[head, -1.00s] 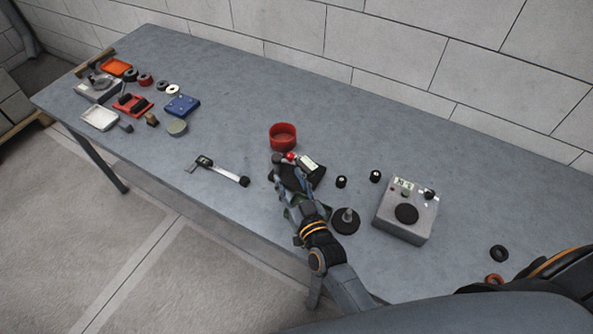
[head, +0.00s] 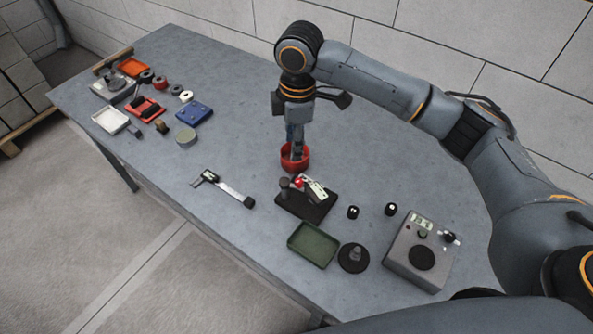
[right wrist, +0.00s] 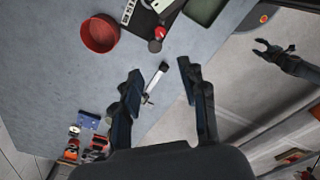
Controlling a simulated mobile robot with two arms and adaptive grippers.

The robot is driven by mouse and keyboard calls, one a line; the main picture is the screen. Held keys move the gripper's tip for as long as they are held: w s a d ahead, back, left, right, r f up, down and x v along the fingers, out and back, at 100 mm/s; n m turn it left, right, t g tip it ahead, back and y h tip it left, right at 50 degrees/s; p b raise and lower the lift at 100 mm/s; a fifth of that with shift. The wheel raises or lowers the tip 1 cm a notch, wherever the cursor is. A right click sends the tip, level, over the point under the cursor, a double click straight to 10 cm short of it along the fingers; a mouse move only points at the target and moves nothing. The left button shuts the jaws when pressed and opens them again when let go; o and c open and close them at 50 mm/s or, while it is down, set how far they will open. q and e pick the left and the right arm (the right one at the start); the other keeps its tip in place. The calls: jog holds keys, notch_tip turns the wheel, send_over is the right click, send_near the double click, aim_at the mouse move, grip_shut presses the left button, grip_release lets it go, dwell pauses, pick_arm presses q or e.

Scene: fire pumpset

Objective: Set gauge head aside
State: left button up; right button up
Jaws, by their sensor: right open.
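My right gripper (head: 296,148) points down over the red bowl (head: 295,160) and partly hides it in the head view. In the right wrist view its fingers (right wrist: 160,70) are apart with nothing between them. A black stand (head: 308,209) is near the bowl, carrying a red knob (head: 299,183) and a tilted pale plate (head: 316,190). I cannot tell which part is the gauge head. The bowl (right wrist: 99,33) shows in the wrist view.
A green tray (head: 313,245), a dark round base with a post (head: 353,258) and a grey box (head: 420,250) are nearby. A caliper-like tool (head: 225,188) lies to the left. Several small parts and trays, including a blue one (head: 194,112), crowd the far left end.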

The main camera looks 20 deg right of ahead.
aim_at(298, 180)
jog(key=shift+h, duration=0.3)
jog(key=f+p, duration=0.1)
jog(key=f, duration=0.3)
jog(key=f+p, duration=0.1)
jog(key=f, duration=0.3)
jog(key=d+f+p, duration=0.1)
jog(key=f, duration=0.4)
jog(key=shift+s, duration=0.25)
jog(key=shift+a, duration=0.1)
grip_shut()
